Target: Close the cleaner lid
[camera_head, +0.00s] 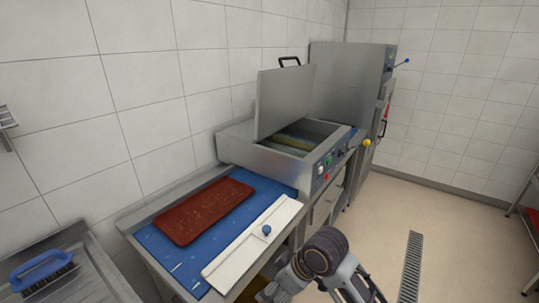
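The cleaner (297,149) is a stainless box on the counter against the left wall. Its lid (285,100) stands open and upright, tilted a little, with a dark handle (289,61) on its top edge. The open basin under the lid shows a yellowish inside (292,142). One of my arms shows at the bottom centre, below and in front of the cleaner and apart from it. Part of a gripper (268,293) is at the bottom edge; its fingers are mostly cut off. I cannot tell its opening. No other gripper shows.
A blue mat (165,249) holds a reddish-brown slab (204,210) and a white board (252,243) with a blue knob. A blue brush (42,271) lies at the lower left. A tall steel cabinet (347,85) stands behind the cleaner. The floor at right is clear, with a drain grate (411,268).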

